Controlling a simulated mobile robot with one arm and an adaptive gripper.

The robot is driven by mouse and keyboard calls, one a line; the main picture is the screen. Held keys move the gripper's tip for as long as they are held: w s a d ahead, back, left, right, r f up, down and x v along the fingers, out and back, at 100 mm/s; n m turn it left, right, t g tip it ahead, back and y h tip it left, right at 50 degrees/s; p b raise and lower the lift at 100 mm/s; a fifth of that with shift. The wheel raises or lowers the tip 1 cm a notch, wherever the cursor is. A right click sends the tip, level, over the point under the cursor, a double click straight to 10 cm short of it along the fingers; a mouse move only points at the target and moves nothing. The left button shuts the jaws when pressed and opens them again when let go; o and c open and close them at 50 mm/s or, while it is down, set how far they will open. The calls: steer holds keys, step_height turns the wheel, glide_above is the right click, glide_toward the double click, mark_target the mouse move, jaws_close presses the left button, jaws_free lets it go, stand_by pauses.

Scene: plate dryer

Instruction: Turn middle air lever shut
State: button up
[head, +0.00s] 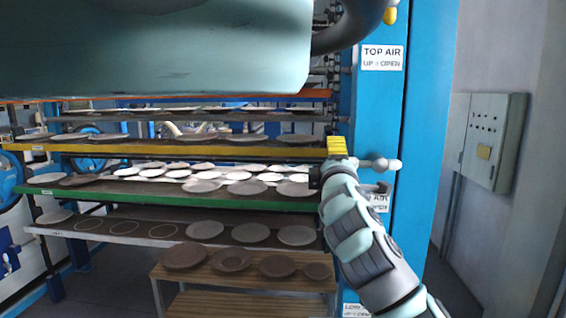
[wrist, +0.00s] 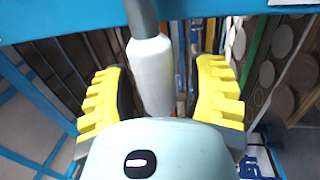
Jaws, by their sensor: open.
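The middle air lever shows in the wrist view as a grey rod with a white grip (wrist: 150,75). The grip lies between the two yellow fingers, with a visible gap on each side. My gripper (wrist: 162,92) is open around it, and I see no finger pressing on it. In the head view my gripper (head: 337,147) is at the blue post, its yellow finger facing the plate racks. A pale rounded fitting (head: 385,164) shows just right of it; my wrist hides much of the lever there. The label below it (head: 379,202) is partly covered by my arm.
The blue post (head: 418,120) carries a "TOP AIR, UP = OPEN" sign (head: 382,57) above and a low air sign (head: 355,310) below. Racks of plates (head: 270,202) stand left of the post. A wooden bench (head: 250,290) with plates is in front. A grey electrical box (head: 493,140) hangs at right.

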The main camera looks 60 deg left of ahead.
steer(key=shift+d, duration=0.15)
steer(key=v, duration=0.7)
stand_by(0.4)
steer(key=shift+s+f, duration=0.1)
stand_by(0.4)
